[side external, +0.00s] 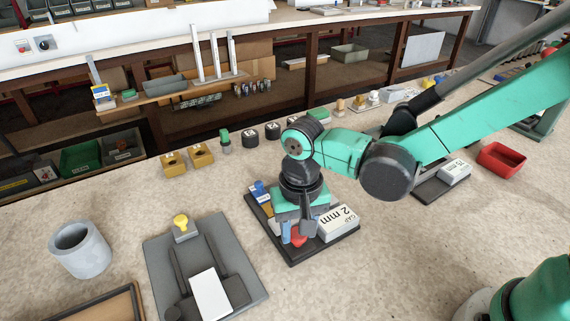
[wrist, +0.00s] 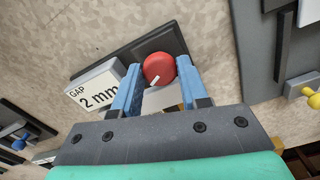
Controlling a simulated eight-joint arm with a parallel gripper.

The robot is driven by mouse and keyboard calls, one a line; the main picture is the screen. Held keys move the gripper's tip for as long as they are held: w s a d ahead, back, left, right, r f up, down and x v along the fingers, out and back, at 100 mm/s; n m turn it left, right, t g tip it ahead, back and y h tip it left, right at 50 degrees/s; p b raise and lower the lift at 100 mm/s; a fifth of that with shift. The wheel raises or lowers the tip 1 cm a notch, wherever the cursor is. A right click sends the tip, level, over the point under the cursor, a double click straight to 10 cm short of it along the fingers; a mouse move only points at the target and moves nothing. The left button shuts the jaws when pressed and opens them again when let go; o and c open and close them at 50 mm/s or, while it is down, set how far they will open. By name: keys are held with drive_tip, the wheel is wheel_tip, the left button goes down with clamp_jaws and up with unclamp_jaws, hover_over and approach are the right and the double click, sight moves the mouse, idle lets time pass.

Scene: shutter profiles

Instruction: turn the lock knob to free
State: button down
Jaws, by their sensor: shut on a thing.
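The red round lock knob (wrist: 158,68) has a white mark on its top, which points toward the lower left in the wrist view. The blue fingers of my gripper (wrist: 160,74) are on either side of the knob and shut on it. The knob sits on a dark base plate (wrist: 120,55) beside a white block labelled "GAP 2 mm" (wrist: 95,88). In the side external view, my gripper (side external: 292,230) points down over the plate (side external: 293,258). The knob (side external: 299,238) shows only in part there, behind a finger. The white block (side external: 339,222) lies to its right.
A grey fixture (side external: 160,265) with a yellow knob (side external: 181,222) stands to the left. A grey cup (side external: 80,250) is farther left. Yellow blocks (side external: 187,160) stand behind. A red tray (side external: 501,158) is at the right. The front table is mostly clear.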

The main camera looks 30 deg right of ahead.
drive_tip(key=n, duration=1.2)
idle(0.5)
drive_tip(key=shift+c, duration=2.3)
unclamp_jaws()
drive_tip(key=shift+r, duration=2.8)
drive_tip(key=shift+d, duration=0.1)
